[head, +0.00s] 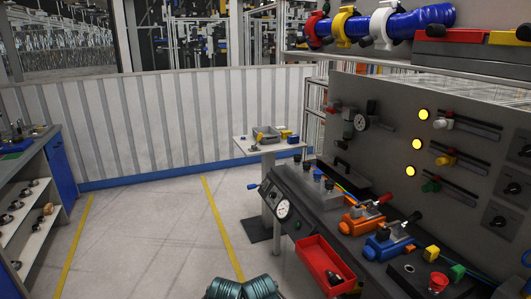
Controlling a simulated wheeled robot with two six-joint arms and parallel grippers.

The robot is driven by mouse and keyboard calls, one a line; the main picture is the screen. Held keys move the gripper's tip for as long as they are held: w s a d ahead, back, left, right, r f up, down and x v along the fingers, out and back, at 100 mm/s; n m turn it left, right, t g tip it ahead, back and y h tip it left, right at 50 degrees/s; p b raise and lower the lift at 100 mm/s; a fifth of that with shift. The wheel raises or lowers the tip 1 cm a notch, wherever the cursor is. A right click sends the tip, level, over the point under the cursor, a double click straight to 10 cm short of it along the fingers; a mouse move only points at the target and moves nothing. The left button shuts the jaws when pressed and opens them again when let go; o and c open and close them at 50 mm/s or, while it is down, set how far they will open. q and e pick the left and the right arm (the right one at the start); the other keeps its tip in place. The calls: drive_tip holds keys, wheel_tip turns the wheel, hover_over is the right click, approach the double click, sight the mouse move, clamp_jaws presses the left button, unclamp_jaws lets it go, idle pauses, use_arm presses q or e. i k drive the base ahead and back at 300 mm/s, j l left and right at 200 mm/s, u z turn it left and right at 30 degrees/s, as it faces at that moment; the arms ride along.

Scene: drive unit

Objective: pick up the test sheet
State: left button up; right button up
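I cannot make out a test sheet anywhere in the head view. A small stand with a pale top (246,148) is beyond the far end of the test bench. It carries a grey box and small yellow and blue items, but nothing on it is clear enough to tell as a sheet. Neither of my grippers is in view.
The test bench (318,205) with a gauge, levers and an upright grey panel (395,135) fills the right. A red tray (318,262) hangs at its front. A shelf unit (42,215) stands left. The floor (150,225) between is clear, up to a ribbed wall.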

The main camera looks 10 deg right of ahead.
sight(343, 167)
drive_tip(key=i+j+z, duration=0.1)
drive_tip(key=i+z, duration=0.35)
drive_tip(key=i+j+z, duration=0.25)
drive_tip(key=i+z, duration=0.25)
drive_tip(key=i+j+z, duration=0.2)
drive_tip(key=j+z, duration=0.25)
drive_tip(key=i+j+z, duration=0.3)
drive_tip(key=j+z, duration=0.2)
drive_tip(key=i+j+z, duration=0.15)
drive_tip(key=j+z, duration=0.8)
drive_tip(key=j, duration=0.2)
drive_tip(key=i, duration=0.05)
